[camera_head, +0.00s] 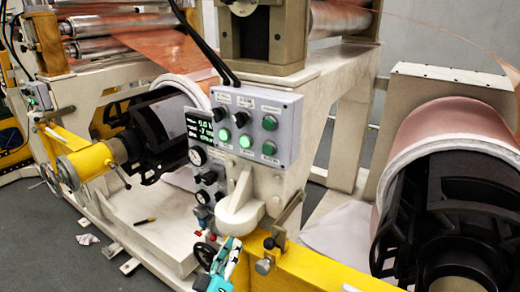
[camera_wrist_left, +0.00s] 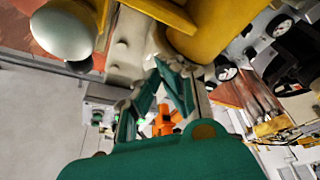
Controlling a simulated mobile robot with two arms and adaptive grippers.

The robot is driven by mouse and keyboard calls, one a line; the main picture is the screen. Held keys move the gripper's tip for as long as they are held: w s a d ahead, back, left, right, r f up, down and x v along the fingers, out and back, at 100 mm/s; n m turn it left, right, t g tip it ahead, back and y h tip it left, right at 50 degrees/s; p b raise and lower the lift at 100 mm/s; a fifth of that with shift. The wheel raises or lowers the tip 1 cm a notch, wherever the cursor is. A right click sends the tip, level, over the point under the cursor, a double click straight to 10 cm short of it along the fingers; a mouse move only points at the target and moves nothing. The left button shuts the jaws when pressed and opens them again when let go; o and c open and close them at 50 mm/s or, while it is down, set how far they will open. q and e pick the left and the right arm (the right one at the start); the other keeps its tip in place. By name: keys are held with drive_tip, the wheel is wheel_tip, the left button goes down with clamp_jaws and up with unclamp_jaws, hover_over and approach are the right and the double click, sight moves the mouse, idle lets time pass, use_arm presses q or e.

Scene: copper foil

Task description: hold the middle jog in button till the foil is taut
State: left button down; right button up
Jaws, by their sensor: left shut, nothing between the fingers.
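The grey control box (camera_head: 245,122) stands near the middle of the head view, with a small lit display (camera_head: 200,127) on its left. Its lower row has green buttons; the middle one (camera_head: 246,141) glows, and its label is too small to read. Copper foil (camera_head: 165,42) runs over rollers at upper left; I cannot tell how taut it is. My left gripper (camera_head: 232,246), teal and pale, is below the box, apart from the buttons. It is shut and empty. Its teal fingers (camera_wrist_left: 163,78) also show in the left wrist view. My right gripper is not in view.
A large copper roll (camera_head: 440,125) with a black hub is at right. A yellow beam (camera_head: 320,272) crosses the lower right. Gauges and valves (camera_head: 207,180) sit under the display. A lever clamp (camera_head: 280,235) stands right of my gripper.

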sight(268, 150)
use_arm(q)
drive_tip(key=s+r+n+t+h+p, duration=0.1)
drive_tip(key=s+r+t, duration=0.1)
drive_tip(key=r, duration=1)
drive_tip(key=s+r+n+t+h+p, duration=0.1)
drive_tip(key=s+r, duration=0.4)
drive_tip(key=r, duration=0.8)
drive_tip(key=n+t, duration=0.1)
drive_tip(key=t, duration=0.1)
drive_tip(key=shift+t+h, duration=0.3)
drive_tip(key=shift+h, duration=0.1)
drive_tip(key=shift+s, duration=0.1)
drive_tip(key=w+d+b, duration=0.2)
drive_tip(key=w+d, duration=0.3)
drive_tip(key=w, duration=0.2)
drive_tip(key=shift+w+a, duration=0.1)
